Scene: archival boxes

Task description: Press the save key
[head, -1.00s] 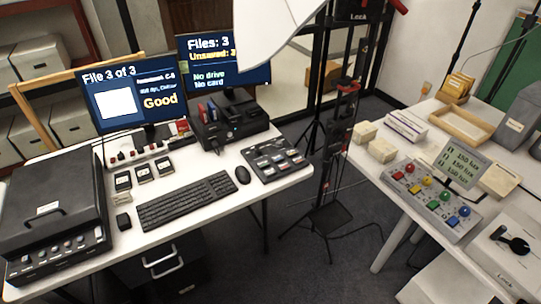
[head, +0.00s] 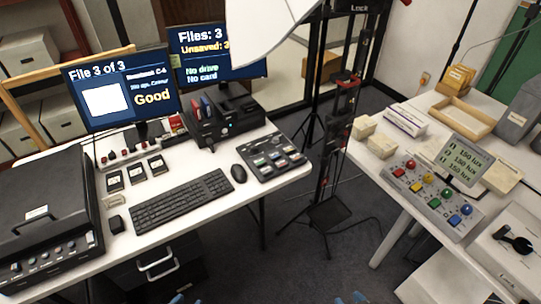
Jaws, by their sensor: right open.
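A dark key pad (head: 262,172) with several coloured and pale keys lies at the right end of the left table. The key labels are too small to read, so I cannot tell which is the save key. The right monitor (head: 208,50) reads "Files: 3", "Unsaved: 3", "No drive", "No card". The left monitor (head: 118,92) reads "File 3 of 3" and "Good". Blue tips of my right gripper (head: 349,298) just show at the bottom edge, open, far from the pad. Small blue parts at the bottom left of centre seem to be my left gripper (head: 180,298), mostly cut off.
A keyboard (head: 183,201), mouse (head: 238,173) and black scanner-like case (head: 40,215) share the left table. A black dock (head: 217,127) stands behind the pad. A light stand (head: 342,130) rises between the tables. The right table holds a coloured-button panel (head: 431,201).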

